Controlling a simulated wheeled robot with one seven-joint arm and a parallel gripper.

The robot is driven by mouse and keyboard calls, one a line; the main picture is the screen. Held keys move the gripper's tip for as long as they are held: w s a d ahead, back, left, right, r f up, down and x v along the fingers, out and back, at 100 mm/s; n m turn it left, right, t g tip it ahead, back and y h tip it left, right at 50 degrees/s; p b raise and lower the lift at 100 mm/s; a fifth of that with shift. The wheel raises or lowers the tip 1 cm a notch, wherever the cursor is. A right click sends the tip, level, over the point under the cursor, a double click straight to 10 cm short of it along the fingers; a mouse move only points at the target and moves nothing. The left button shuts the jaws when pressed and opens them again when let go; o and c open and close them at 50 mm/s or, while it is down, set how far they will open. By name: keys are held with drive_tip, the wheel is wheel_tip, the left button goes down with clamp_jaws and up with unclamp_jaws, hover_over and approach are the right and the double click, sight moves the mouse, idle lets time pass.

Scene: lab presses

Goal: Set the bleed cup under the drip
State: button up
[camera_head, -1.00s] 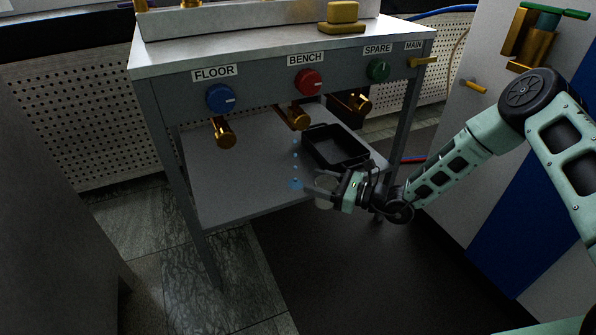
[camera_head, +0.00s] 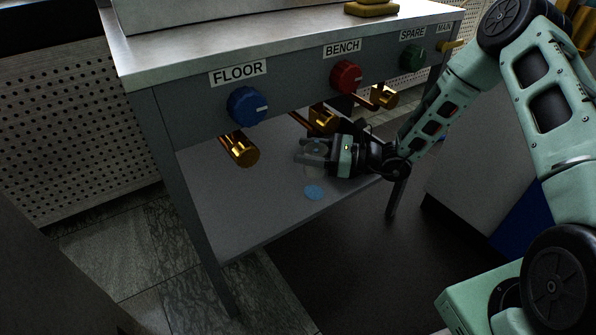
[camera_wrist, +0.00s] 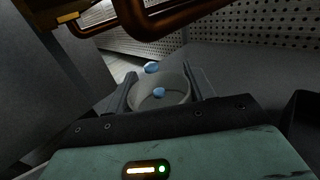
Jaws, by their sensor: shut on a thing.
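The bleed cup (camera_head: 315,147) is clear and pale, and it is held between the two fingers of my gripper (camera_head: 306,150). In the wrist view the cup (camera_wrist: 160,100) stands upright with its round mouth up. One blue drop (camera_wrist: 160,91) shows within the cup's outline, and another (camera_wrist: 152,68) shows at its far rim. In the head view the cup is just below the brass BENCH outlet (camera_head: 323,120), above the grey shelf (camera_head: 245,205). A blue puddle (camera_head: 314,192) lies on the shelf below my gripper. I cannot tell whether the cup touches the shelf.
The bench front carries a blue FLOOR knob (camera_head: 247,105), a red BENCH knob (camera_head: 346,77) and a green SPARE knob (camera_head: 412,58). Brass outlets hang at FLOOR (camera_head: 240,150) and SPARE (camera_head: 383,97). The shelf's left part is clear.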

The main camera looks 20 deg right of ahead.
sight(311, 173)
wheel_tip(311, 173, down, 7)
drive_tip(key=b, duration=0.3)
drive_tip(key=shift+f+b, duration=0.2)
drive_tip(key=shift+b, duration=0.1)
drive_tip(key=shift+f, duration=0.15)
drive_tip(key=o, duration=1)
drive_tip(key=shift+c, duration=0.2)
drive_tip(key=shift+r, duration=0.2)
drive_tip(key=shift+s+d+r+p, duration=0.1)
drive_tip(key=shift+s+d+p, duration=0.05)
drive_tip(key=shift+d+p, duration=0.2)
drive_tip(key=p+v, duration=0.5)
drive_tip(key=v, duration=0.6)
